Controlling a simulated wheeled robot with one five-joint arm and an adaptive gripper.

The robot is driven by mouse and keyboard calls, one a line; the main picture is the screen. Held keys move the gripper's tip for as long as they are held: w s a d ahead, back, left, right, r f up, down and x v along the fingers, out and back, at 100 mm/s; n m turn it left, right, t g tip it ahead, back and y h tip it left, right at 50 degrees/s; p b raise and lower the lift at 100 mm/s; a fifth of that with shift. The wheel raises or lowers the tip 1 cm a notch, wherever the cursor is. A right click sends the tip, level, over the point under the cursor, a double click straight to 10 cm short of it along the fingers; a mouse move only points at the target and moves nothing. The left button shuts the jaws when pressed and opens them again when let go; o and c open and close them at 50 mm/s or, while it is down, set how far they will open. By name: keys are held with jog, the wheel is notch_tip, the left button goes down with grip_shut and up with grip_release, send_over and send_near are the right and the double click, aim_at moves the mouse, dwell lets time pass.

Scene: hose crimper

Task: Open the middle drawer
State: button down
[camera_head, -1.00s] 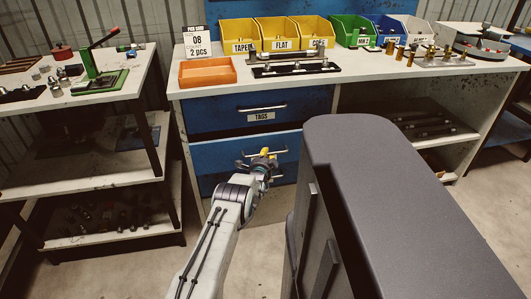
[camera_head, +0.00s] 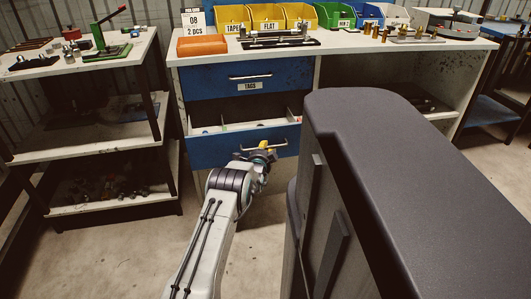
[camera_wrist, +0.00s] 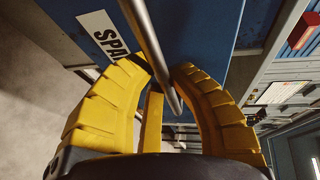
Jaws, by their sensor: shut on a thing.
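The middle drawer (camera_head: 215,149) is a blue-fronted drawer under the drawer labelled TAGS. It stands pulled out, and its pale inside with dividers and some small items shows from above. My gripper (camera_head: 262,150) is at its bar handle (camera_head: 283,144). In the wrist view, my gripper's yellow fingers (camera_wrist: 160,72) are closed around the metal handle bar (camera_wrist: 152,40). A label starting with "SPA" (camera_wrist: 103,35) is on the blue front beside the bar; the rest of it is hidden.
The TAGS drawer (camera_head: 232,80) above is shut. A shelf unit (camera_head: 110,155) stands to the left. The bench top (camera_head: 330,52) holds an orange tray (camera_head: 200,46) and coloured bins. Bare floor lies in front.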

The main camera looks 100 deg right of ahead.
jog(key=shift+w+a, duration=0.1)
jog(key=shift+a, duration=0.15)
jog(key=c, duration=1.4)
grip_release()
jog(key=shift+w, duration=0.1)
jog(key=shift+o, duration=1.4)
jog(key=v, duration=1.2)
